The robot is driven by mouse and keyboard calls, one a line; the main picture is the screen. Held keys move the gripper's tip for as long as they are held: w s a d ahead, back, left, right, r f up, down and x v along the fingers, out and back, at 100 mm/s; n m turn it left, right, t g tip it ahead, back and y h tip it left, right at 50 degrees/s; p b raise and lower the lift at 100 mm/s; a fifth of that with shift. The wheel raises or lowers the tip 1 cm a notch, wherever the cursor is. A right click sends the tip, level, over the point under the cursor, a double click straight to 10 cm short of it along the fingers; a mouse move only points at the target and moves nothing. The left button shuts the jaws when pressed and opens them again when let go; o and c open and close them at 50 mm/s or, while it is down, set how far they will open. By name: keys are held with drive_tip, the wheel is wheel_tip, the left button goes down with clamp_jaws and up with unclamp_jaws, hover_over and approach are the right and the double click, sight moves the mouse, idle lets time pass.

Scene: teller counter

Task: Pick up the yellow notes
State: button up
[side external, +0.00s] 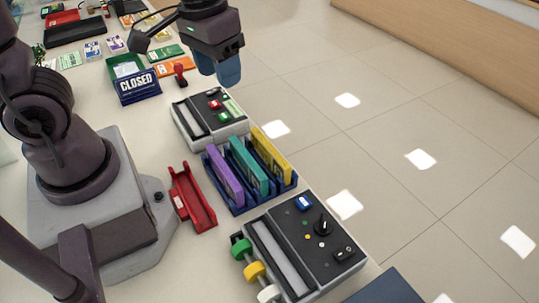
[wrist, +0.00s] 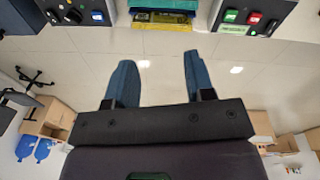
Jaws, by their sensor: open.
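The yellow notes (side external: 271,154) stand upright as a slab in the right slot of a blue rack (side external: 237,207), beside a teal slab (side external: 248,165) and a purple slab (side external: 225,175).
A button device (side external: 211,119) stands behind the rack, and a dial device (side external: 300,245) with coloured knobs stands in front. A red tray (side external: 193,197) lies left of the rack. A CLOSED sign (side external: 138,87) and a red-handled stamp (side external: 180,73) are farther back. Floor lies beyond the counter's right edge.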

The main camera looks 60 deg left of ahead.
sight(268, 145)
drive_tip(key=w+f+n, duration=0.3)
drive_tip(key=f+n, duration=0.2)
drive_tip(key=f, duration=0.1)
drive_tip(key=w+f+n, duration=0.3)
drive_tip(key=f+n, duration=0.2)
drive_tip(key=f, duration=0.1)
drive_tip(key=w+f+n+g, duration=0.1)
drive_tip(key=w+f+n, duration=0.2)
drive_tip(key=f+n, duration=0.2)
drive_tip(key=shift+w+a+f, duration=0.1)
drive_tip(key=shift+a+f, duration=0.05)
drive_tip(key=shift+f, duration=0.75)
drive_tip(key=shift+w+a+f, duration=0.1)
drive_tip(key=shift+w+f, duration=0.05)
drive_tip(key=shift+f, duration=2.85)
clamp_jaws()
